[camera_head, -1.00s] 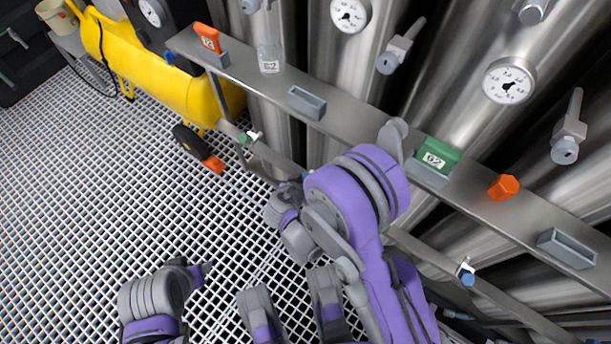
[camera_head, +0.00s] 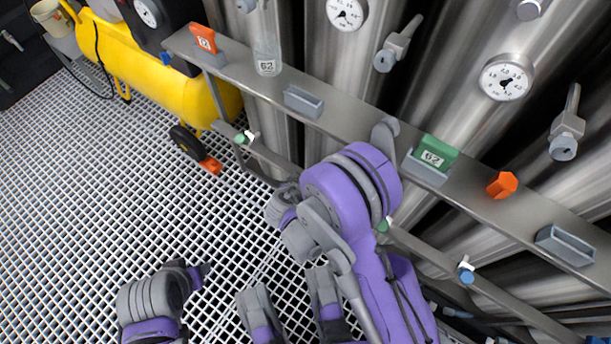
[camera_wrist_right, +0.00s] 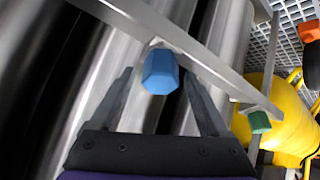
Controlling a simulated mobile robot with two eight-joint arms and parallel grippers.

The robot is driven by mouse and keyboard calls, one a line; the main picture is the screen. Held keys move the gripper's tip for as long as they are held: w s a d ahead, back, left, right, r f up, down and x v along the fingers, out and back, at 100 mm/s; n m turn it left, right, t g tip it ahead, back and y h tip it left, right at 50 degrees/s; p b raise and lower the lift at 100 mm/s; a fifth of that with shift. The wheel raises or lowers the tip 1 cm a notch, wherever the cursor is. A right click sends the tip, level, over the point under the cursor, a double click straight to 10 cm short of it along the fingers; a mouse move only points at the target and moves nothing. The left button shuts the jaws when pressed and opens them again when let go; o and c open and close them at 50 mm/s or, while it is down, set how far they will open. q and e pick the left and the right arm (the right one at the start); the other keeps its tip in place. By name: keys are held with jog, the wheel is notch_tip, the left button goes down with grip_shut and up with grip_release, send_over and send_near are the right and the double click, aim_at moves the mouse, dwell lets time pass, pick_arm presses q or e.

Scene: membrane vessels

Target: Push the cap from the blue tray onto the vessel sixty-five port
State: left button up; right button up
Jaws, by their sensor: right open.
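My right gripper (camera_wrist_right: 160,78) is open in the right wrist view, with one finger on each side of a blue faceted cap (camera_wrist_right: 160,72). The cap sits at the metal rail, and gaps show between it and both fingers. Whether it is the task's cap I cannot tell. In the head view my right arm hides the right gripper. No blue tray shows clearly, and I cannot pick out the vessel sixty-five port. An orange hexagonal piece (camera_head: 502,185) stands on the steel ledge.
The steel ledge (camera_head: 372,125) carries grey open trays (camera_head: 303,101) (camera_head: 566,246) and a green block (camera_head: 436,153) marked 62. Tall steel vessels (camera_head: 450,85) stand behind. A lower rail bears a blue fitting (camera_head: 467,272).

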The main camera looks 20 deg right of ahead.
pick_arm(q)
jog(key=p+v, duration=0.2)
jog(key=p, duration=0.1)
jog(key=shift+w+r, duration=0.1)
jog(key=shift+r, duration=0.15)
pick_arm(e)
jog(key=v, duration=1.1)
jog(key=shift+d, duration=0.1)
jog(key=s+d+r+n+g+y, duration=0.2)
jog(key=s+d+r+y, duration=0.15)
jog(key=s+r, duration=0.35)
jog(key=s+d+r+n+g+y, duration=0.25)
jog(key=s+d+r, duration=0.25)
jog(key=s, duration=0.5)
pick_arm(q)
notch_tip(320, 180, up, 27)
jog(key=w+t+p, duration=0.1)
jog(key=p, duration=2.2)
pick_arm(e)
notch_tip(320, 180, up, 27)
jog(key=w+t, duration=0.1)
jog(key=t, duration=0.1)
jog(key=shift+w+f+m, duration=0.2)
jog(key=shift+w+m, duration=0.15)
jog(key=shift+w, duration=0.05)
